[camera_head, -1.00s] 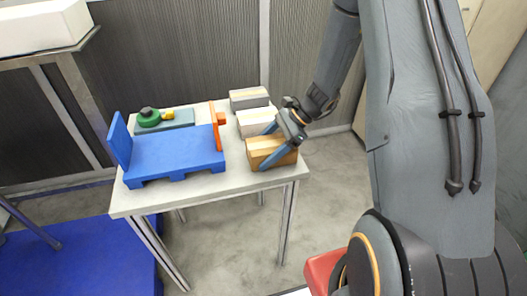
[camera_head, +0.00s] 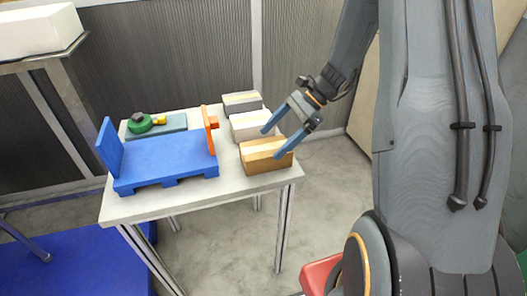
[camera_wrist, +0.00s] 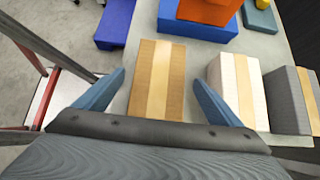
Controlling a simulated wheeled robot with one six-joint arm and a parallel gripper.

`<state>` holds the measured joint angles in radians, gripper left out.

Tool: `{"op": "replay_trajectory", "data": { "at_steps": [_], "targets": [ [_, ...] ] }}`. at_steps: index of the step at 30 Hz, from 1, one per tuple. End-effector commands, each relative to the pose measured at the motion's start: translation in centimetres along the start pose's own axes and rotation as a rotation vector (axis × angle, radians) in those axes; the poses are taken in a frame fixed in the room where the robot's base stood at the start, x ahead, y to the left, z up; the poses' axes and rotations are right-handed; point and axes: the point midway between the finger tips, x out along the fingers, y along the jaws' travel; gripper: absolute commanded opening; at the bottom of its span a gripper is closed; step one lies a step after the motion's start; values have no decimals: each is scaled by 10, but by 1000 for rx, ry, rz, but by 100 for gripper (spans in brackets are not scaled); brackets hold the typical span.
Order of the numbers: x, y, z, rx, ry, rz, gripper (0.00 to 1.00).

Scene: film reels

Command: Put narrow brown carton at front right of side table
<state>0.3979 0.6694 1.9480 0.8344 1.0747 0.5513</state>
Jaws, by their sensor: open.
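The narrow brown carton (camera_head: 266,157) with a paler tape strip stands on the front right of the side table (camera_head: 228,187). In the wrist view the carton (camera_wrist: 157,75) lies ahead between my two blue fingers. My gripper (camera_head: 277,142) is open and empty. In the head view it hangs above and to the right of the carton, with its fingertips apart from it.
A white carton (camera_head: 250,124) and a grey carton (camera_head: 242,103) stand behind the brown one. A blue pallet-like stand (camera_head: 165,163) with an orange upright (camera_head: 209,130) fills the table's left. A green round thing (camera_head: 139,123) sits behind it.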

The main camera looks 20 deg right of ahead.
Motion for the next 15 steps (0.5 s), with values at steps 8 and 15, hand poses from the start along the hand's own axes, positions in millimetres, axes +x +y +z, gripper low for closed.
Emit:
{"op": "replay_trajectory", "data": {
  "at_steps": [8, 15],
  "targets": [
    [-36, 0, 0, -1, 0, -1, 89],
    [-25, 34, 16, -192, 132, 89, 89]
  ]
}}
